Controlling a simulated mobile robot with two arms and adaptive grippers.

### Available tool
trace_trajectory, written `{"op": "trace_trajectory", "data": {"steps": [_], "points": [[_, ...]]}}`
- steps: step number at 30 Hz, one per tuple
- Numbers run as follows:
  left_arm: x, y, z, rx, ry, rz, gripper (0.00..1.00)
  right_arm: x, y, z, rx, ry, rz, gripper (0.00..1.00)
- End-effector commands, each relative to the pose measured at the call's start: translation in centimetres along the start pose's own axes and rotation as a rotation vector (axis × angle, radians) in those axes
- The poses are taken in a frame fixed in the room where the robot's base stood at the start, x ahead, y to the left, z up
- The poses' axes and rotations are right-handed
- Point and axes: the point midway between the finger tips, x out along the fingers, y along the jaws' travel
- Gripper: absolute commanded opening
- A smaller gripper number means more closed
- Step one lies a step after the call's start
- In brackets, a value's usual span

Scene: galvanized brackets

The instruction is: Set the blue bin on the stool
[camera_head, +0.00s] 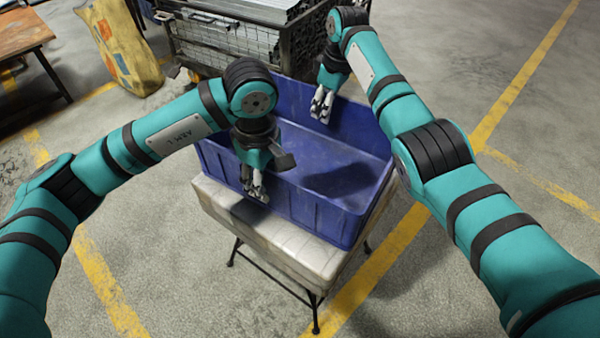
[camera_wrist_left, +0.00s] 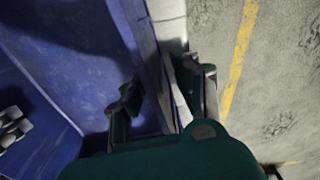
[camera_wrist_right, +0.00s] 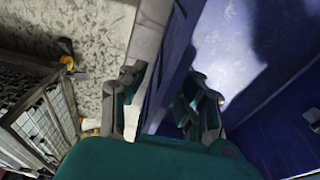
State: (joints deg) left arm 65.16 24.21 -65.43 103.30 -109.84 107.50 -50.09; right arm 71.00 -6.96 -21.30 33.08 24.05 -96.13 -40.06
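The blue bin (camera_head: 305,208) sits upright on the stool's pale, worn seat (camera_head: 300,252). It looks empty, with shadows inside. My left gripper (camera_head: 254,187) is at the bin's near-left wall. In the left wrist view its fingers (camera_wrist_left: 166,85) stand apart on either side of the wall, with visible gaps. My right gripper (camera_head: 321,104) is at the far wall. In the right wrist view its fingers (camera_wrist_right: 160,95) also straddle the wall, spread apart. Whether any finger touches the wall is hard to tell.
A wire-mesh crate (camera_head: 235,42) with metal pieces stands close behind the bin. A patterned yellow sack (camera_head: 122,48) and a wooden table (camera_head: 20,35) are at the back left. The concrete floor with yellow lines is clear at the right.

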Motion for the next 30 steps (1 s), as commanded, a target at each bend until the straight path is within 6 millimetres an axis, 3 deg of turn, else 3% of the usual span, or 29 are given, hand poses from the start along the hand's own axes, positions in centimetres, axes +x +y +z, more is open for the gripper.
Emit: {"op": "trace_trajectory", "data": {"steps": [10, 24, 30], "points": [[-0.9, 0.0, 0.0, 0.001, 0.000, 0.001, 0.30, -0.1, 0.1, 0.0, 0.000, 0.000, 0.002, 0.30], [-10.1, 0.1, 0.0, 0.000, 0.003, 0.002, 0.30, -0.1, 0.1, 0.0, 0.001, 0.000, 0.002, 0.30], [-11.8, 0.0, 0.0, 0.000, 0.001, 0.000, 0.30, -0.2, 0.1, 0.0, 0.000, 0.001, 0.002, 0.30]]}}
